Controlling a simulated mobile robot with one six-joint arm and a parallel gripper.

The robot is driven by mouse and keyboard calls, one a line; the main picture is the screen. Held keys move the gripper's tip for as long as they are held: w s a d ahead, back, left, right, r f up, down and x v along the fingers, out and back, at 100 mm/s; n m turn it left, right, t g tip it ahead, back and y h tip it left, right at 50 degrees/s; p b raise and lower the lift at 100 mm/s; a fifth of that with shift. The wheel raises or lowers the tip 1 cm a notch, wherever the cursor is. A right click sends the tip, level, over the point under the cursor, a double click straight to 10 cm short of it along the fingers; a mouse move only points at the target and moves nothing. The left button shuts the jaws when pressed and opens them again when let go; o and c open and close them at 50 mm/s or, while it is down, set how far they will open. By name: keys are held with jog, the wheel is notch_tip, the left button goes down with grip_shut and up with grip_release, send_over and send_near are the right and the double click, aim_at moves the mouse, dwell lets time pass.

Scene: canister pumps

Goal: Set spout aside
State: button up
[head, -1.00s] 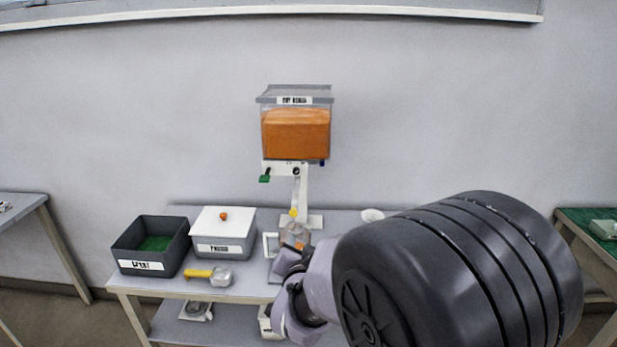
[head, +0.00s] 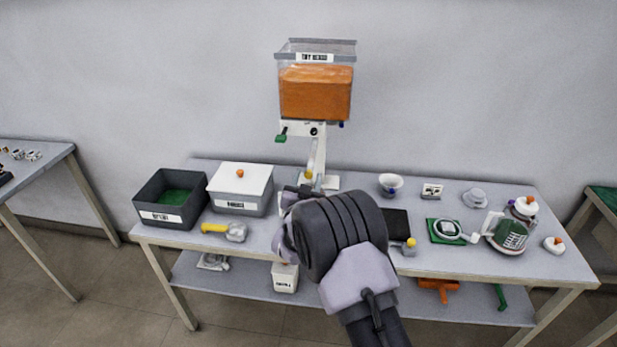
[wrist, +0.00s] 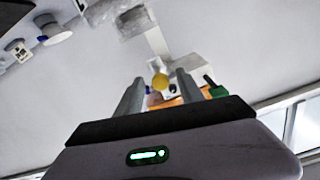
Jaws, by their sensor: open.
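The canister pump stands at the back of the table, with a clear hopper of orange contents (head: 315,92) on a white stand (head: 319,158). A small yellow part (head: 308,176) shows low in front of the stand; I cannot tell for sure whether it is the spout. In the wrist view a round yellow end (wrist: 160,81) appears between the fingers of my gripper (wrist: 160,84). The fingers are apart, and no contact is visible. In the head view my arm hides most of my gripper and the area below the pump.
A dark open bin (head: 172,200) and a white-lidded box (head: 240,188) stand at the left, with a yellow-handled tool (head: 224,231) in front.

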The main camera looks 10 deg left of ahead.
jog(key=shift+w, duration=0.75)
jog(key=shift+c, duration=0.3)
grip_shut()
dwell(0.6)
